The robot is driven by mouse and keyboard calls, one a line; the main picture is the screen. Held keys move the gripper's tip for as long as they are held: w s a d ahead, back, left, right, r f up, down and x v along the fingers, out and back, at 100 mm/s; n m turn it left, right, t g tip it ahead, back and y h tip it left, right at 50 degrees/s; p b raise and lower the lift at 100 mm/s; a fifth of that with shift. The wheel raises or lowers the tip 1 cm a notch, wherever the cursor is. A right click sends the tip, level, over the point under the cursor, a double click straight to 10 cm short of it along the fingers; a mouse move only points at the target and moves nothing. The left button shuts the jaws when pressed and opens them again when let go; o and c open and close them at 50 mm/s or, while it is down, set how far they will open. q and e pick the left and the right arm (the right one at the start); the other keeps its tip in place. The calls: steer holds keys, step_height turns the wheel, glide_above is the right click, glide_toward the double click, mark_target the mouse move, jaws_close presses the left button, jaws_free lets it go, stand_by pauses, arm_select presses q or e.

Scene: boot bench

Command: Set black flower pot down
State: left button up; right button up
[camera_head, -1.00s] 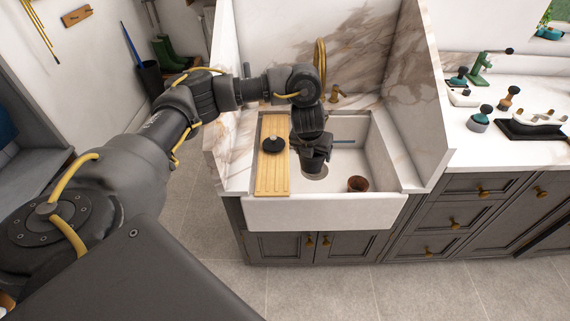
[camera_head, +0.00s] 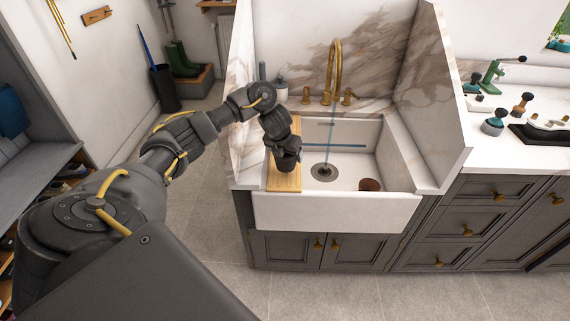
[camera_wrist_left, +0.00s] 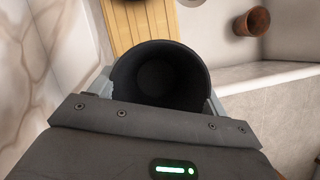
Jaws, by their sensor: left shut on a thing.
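The black flower pot (camera_wrist_left: 160,72) fills the middle of the left wrist view, with its open mouth and empty inside facing the camera. My left gripper (camera_wrist_left: 158,92) is shut on it, with one finger on each side of the rim. In the head view my left gripper (camera_head: 287,150) is over the wooden board (camera_head: 284,183) at the sink's left side. There the dark pot is hard to tell from the gripper, and I cannot tell whether it touches the board. The board also shows beyond the pot in the left wrist view (camera_wrist_left: 143,24). My right gripper is not in view.
The white sink (camera_head: 335,210) has a drain (camera_head: 324,171) and a brown pot (camera_head: 370,185) inside, at right. A brass tap (camera_head: 335,65) stands behind, with a bluish stream below it. Marble panels (camera_head: 432,110) rise at the sides. The right worktop holds several tools.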

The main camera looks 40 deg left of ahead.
arm_select(q)
steer(key=f+b, duration=0.1)
steer(key=f, duration=0.2)
steer(key=shift+a, duration=0.2)
steer(key=shift+f, duration=0.3)
steer(key=shift+f+b, duration=0.25)
steer(key=shift+b, duration=0.15)
steer(key=o, duration=1)
steer(key=shift+r, duration=0.1)
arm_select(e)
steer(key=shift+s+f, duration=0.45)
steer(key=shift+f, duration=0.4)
